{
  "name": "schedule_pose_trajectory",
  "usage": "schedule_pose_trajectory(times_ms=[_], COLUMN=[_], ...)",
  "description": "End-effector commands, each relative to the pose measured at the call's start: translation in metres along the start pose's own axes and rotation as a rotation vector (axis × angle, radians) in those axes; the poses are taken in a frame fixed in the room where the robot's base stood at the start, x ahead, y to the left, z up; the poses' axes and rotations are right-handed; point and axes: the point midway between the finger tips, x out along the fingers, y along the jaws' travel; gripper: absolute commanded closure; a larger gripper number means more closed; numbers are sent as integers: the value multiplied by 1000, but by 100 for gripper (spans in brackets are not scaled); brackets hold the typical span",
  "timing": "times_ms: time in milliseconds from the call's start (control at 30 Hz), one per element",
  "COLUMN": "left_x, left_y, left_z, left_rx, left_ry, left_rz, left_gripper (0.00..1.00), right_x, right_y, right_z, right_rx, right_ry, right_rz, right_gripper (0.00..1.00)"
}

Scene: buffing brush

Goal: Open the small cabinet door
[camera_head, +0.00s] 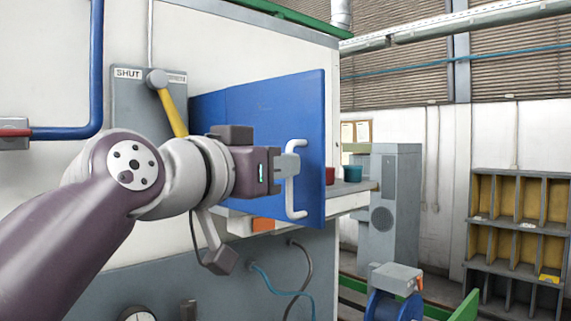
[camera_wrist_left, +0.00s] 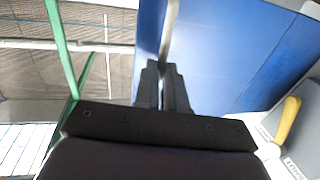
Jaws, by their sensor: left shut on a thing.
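The blue cabinet door (camera_head: 262,105) stands out from the pale cabinet wall, its inner side hidden. A white bar handle (camera_head: 295,200) is mounted near its right edge. My left gripper (camera_head: 290,165) is shut on the handle. In the left wrist view the two dark fingers (camera_wrist_left: 163,85) close around the pale handle bar (camera_wrist_left: 168,30), with the blue door (camera_wrist_left: 230,55) behind. Whether the door is fully open cannot be told. My right gripper is in neither view.
A yellow lever (camera_head: 172,112) on a grey plate marked SHUT is left of the door. A ledge (camera_head: 345,200) with a red cup (camera_head: 329,175) and a teal cup (camera_head: 352,173) lies behind the door. Pigeonhole shelves (camera_head: 517,225) stand farther right.

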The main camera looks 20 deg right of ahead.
Motion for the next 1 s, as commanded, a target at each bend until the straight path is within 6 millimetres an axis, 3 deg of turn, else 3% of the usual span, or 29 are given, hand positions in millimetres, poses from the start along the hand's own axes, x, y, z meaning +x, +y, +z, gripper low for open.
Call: schedule_pose_trajectory(times_ms=[33, 367, 400, 467, 1000], left_x=[-3, -3, -3, -3, 0], left_y=[-5, -5, -5, -5, -3], left_z=[-7, -8, -8, -7, -2], left_rx=[7, 7, 7, 7, 2], left_ry=[20, 21, 20, 19, 8], left_rz=[-17, -17, -17, -16, -9], left_gripper=[100, 100, 83, 64, 64], right_x=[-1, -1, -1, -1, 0], right_y=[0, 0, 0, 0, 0], right_z=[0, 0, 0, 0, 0], right_rx=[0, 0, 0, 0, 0], right_ry=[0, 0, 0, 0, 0], right_rz=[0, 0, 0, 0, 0], right_gripper=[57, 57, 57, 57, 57])
